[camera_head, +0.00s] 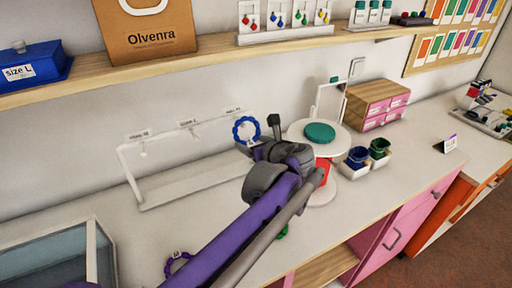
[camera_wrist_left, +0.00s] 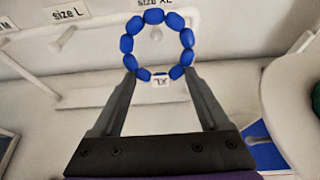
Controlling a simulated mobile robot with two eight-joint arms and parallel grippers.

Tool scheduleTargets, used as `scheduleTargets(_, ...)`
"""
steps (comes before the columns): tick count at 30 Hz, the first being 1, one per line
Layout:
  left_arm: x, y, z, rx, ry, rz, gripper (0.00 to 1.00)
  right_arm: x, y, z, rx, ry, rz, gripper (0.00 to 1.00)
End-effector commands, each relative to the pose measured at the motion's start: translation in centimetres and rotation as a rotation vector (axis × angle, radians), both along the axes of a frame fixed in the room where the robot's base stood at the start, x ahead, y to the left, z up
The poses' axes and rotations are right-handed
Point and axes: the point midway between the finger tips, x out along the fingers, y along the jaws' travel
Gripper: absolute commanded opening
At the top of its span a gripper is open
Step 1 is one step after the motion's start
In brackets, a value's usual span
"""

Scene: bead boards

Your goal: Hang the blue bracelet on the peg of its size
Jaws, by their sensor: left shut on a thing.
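The blue bracelet (camera_head: 246,130) is a ring of blue beads with a small white tag. In the left wrist view the bracelet (camera_wrist_left: 127,43) stands upright and its tag reads XL. My left gripper (camera_wrist_left: 160,76) is shut on its lower edge by the tag. The white peg rack (camera_head: 150,205) stands against the wall with labelled pegs. The size XL peg (camera_wrist_left: 155,34) shows through the ring's opening; I cannot tell whether the ring is around it or in front. The size L peg (camera_wrist_left: 62,40) is to its left and bare. My right gripper is not in view.
A round white stand with a green disc (camera_head: 319,133) is right of the rack, near bins of blue and green items (camera_head: 358,156). A purple bracelet (camera_head: 177,263) lies near the front edge, by a glass-topped case (camera_head: 45,262). A shelf (camera_head: 200,53) runs above.

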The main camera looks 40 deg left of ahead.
Motion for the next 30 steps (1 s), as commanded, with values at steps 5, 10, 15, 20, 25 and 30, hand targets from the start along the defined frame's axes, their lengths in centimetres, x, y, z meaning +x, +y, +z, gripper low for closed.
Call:
scheduleTargets(5, 0.6, 1.2, -0.1, 0.001, -0.001, 0.002, 0.24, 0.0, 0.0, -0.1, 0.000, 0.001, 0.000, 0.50)
scheduleTargets(10, 1.1, 2.3, -0.1, 0.000, 0.000, 0.001, 0.24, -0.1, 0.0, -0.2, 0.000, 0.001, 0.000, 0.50)
scheduleTargets(15, 1.7, 3.3, -0.1, 0.000, 0.000, 0.001, 0.24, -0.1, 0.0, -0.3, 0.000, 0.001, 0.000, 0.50)
scheduleTargets(20, 2.0, 3.8, -0.8, 0.000, 0.000, 0.000, 0.24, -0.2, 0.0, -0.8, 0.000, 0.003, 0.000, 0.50)
scheduleTargets(25, 2.0, 4.0, -1.4, 0.000, 0.000, 0.000, 0.24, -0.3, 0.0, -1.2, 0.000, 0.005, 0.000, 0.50)
scheduleTargets(30, 2.1, 4.0, -1.6, 0.000, 0.000, 0.000, 0.24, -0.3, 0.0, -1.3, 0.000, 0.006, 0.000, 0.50)
